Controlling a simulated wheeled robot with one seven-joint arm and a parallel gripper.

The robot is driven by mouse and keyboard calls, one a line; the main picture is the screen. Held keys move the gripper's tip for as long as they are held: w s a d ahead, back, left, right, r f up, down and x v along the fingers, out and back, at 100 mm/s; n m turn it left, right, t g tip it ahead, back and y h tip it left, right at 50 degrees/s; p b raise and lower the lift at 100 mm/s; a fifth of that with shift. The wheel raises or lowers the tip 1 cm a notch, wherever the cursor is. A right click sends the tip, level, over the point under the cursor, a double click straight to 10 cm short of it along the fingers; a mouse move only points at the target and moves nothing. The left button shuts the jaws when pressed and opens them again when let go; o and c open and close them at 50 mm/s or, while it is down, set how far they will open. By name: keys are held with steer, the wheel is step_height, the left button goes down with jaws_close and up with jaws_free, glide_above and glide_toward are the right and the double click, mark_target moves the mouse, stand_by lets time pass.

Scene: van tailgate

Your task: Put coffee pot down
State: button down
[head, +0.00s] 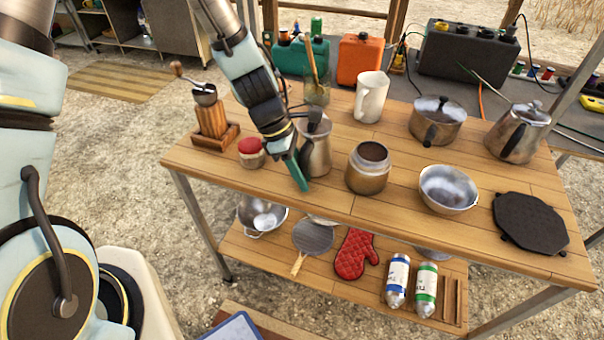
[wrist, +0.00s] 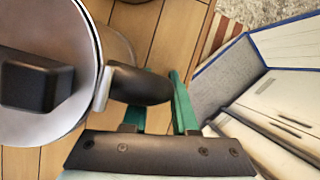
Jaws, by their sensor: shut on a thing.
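The coffee pot (head: 317,150) is a steel pot, upright at the left-middle of the wooden table top (head: 400,215). My gripper (head: 299,168), with green fingers, is at its left side, shut on its handle. In the wrist view the pot's round lid with a black knob (wrist: 45,88) fills the left, and the black handle (wrist: 140,86) runs between the fingers of my gripper (wrist: 160,105). The pot's base is at or just above the table; I cannot tell whether it touches. My wrist and fingers hide part of the pot's left side.
A red-lidded jar (head: 251,153) and a wooden grinder (head: 210,120) stand to the left. A metal canister (head: 368,168) stands close on the right, a glass jar (head: 316,92) behind. A bowl (head: 448,189) is farther right. The table's front edge is near, with some bare wood before the pot.

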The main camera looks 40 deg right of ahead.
steer(key=shift+f, duration=0.2)
steer(key=c, duration=1.2)
jaws_free()
steer(key=shift+f, duration=0.1)
steer(key=o, duration=0.5)
steer(key=b+v, duration=0.2)
steer(key=v, duration=1)
steer(key=w+a+r+m+t, duration=0.1)
steer(key=w+a+m, duration=0.1)
steer(key=w+a, duration=0.4)
steer(key=w+a+r+m+t, duration=0.1)
steer(key=w+a+m+t, duration=0.15)
steer(key=a, duration=0.65)
steer(key=w+a+r+m+t+y, duration=0.2)
steer(key=a+m, duration=0.4)
steer(key=a, duration=1.2)
steer(key=shift+w+a+r, duration=0.2)
steer(key=shift+a, duration=0.05)
